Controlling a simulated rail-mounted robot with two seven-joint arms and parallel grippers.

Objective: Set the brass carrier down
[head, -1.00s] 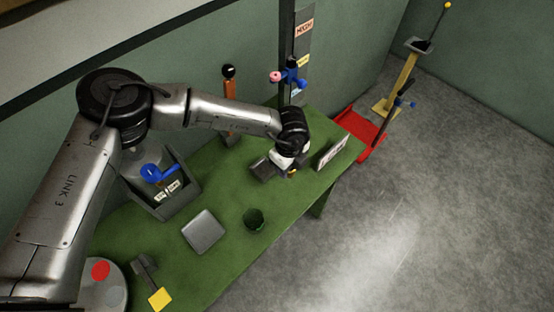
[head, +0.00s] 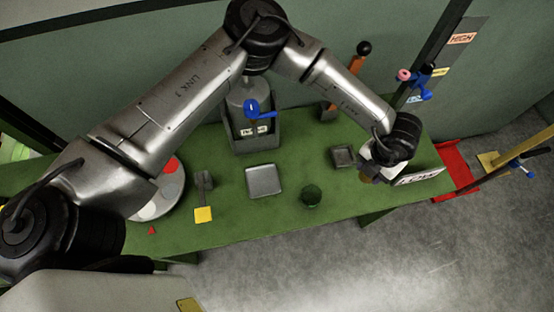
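My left arm reaches over the green table (head: 225,225), and its white-bodied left gripper (head: 372,172) is low over the table's right part. A small brass-coloured piece (head: 364,178), which looks like part of the brass carrier, shows at the gripper's lower left side. The wrist and gripper body hide most of it. The fingers are too small and covered to show whether they are closed on it, and I cannot tell whether it touches the table. My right gripper is not in view.
A small dark square tray (head: 343,157) lies left of the gripper, and a white sign (head: 420,176) stands close on its right.

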